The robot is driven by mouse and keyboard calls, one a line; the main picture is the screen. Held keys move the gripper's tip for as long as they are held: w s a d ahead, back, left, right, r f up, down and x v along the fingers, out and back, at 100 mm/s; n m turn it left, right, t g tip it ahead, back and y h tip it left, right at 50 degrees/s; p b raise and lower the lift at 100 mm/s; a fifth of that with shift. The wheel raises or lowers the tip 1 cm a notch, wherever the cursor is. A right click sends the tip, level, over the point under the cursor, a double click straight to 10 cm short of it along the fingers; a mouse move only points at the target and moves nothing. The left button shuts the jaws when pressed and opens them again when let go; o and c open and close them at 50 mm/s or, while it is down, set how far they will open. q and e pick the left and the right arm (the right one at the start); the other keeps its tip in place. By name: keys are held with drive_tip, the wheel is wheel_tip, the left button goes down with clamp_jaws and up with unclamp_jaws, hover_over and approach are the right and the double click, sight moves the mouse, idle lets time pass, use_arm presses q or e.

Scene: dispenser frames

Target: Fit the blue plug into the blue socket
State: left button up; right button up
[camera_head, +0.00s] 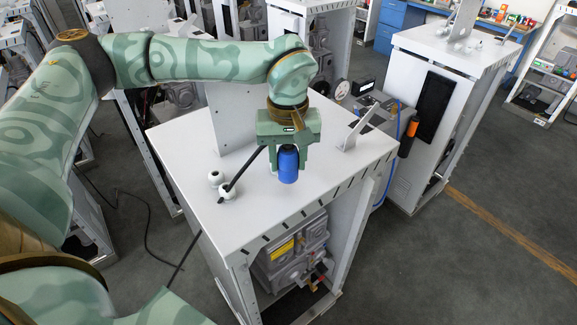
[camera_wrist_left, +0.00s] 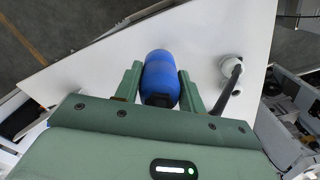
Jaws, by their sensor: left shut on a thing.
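The blue plug (camera_head: 288,167) is a short blue cylinder with a dark end, which also shows in the wrist view (camera_wrist_left: 161,75). My left gripper (camera_head: 288,160) is shut on it; its two green fingers stand on either side of the plug in the wrist view (camera_wrist_left: 159,72). The plug hangs roughly upright over the white cabinet top (camera_head: 190,135); I cannot tell whether its lower end touches. I cannot make out a blue socket in either view. My right gripper is not in view.
White round fittings (camera_head: 226,192) stand on the cabinet top left of the plug, with a black rod or hose (camera_head: 243,169) beside them. A tilted grey bracket (camera_head: 359,127) stands to the right and an upright plate (camera_head: 230,118) behind. The front of the top is clear.

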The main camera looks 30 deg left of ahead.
sight(289, 170)
use_arm(q)
drive_tip(key=shift+w+f, duration=0.25)
drive_tip(key=shift+f, duration=0.15)
drive_tip(key=f, duration=0.3)
drive_tip(key=shift+w+a+f+p, duration=0.1)
drive_tip(key=shift+w+f+p, duration=0.1)
drive_tip(key=shift+p, duration=0.2)
drive_tip(key=shift+s, duration=0.1)
drive_tip(key=o, duration=1.1)
drive_tip(key=shift+f, duration=0.1)
drive_tip(key=shift+c, duration=0.2)
